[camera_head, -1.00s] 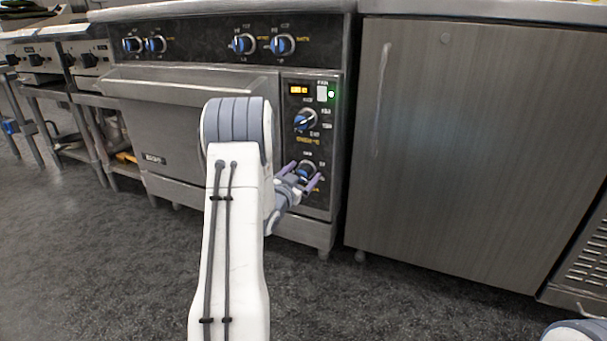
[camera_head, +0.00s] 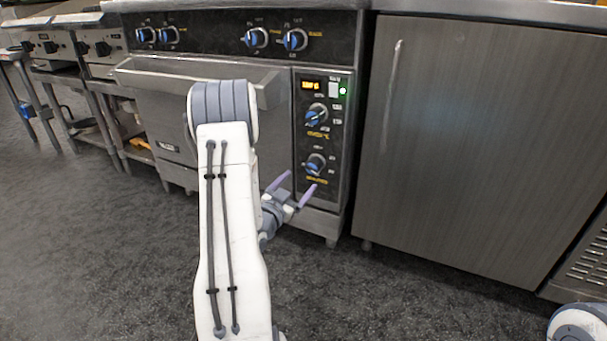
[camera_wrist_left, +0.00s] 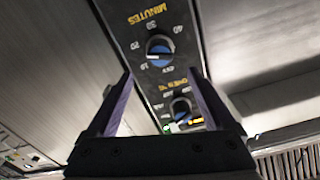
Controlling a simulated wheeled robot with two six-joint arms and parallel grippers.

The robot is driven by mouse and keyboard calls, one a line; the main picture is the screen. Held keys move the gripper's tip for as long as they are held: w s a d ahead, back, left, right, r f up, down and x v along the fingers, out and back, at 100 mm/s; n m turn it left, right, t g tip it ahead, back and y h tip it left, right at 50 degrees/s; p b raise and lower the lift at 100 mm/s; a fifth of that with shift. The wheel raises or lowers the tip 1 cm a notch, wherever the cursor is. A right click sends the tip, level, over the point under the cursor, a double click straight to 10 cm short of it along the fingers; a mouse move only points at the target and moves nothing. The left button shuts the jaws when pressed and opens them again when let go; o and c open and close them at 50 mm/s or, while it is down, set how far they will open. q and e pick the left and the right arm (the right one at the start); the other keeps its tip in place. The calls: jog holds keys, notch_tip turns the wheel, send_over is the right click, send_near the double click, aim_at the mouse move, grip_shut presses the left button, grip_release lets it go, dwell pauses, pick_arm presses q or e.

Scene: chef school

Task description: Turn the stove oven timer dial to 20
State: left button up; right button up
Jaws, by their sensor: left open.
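The timer dial (camera_head: 316,163) is the lower blue knob on the oven's right-hand control panel. In the left wrist view the same timer dial (camera_wrist_left: 159,48) shows beside a yellow MINUTES label and marks from 10 to 40. Its white pointer line faces the side with the 10 and 20 marks; the exact setting is too small to tell. My left gripper (camera_head: 293,186) is open and empty, in front of and a little below the dial, apart from it. In the left wrist view the open fingers (camera_wrist_left: 160,76) lie on either side of the panel strip. My right gripper is out of view.
The upper oven dial (camera_head: 317,115) sits above the timer, under a lit orange display (camera_head: 310,85) and green light. The oven door handle (camera_head: 200,80) juts out left of the panel. A steel cabinet (camera_head: 485,140) stands at right. The floor in front is clear.

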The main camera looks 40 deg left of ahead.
aim_at(310, 170)
pick_arm(q)
jog(key=shift+s, duration=0.1)
jog(key=w+n+p, duration=0.1)
jog(key=w+n, duration=0.1)
jog(key=w, duration=0.1)
jog(key=w+a+n, duration=0.1)
jog(key=w+n, duration=0.2)
jog(key=w+a+n+p, duration=0.1)
jog(key=w+n, duration=0.1)
jog(key=w, duration=0.1)
jog(key=shift+w+a+f+p, duration=0.15)
jog(key=shift+f+p, duration=0.05)
jog(key=shift+p, duration=0.15)
jog(key=shift+w+a+r+n, duration=0.15)
jog(key=shift+w+n, duration=0.15)
jog(key=shift+w, duration=0.15)
jog(key=shift+c, duration=0.4)
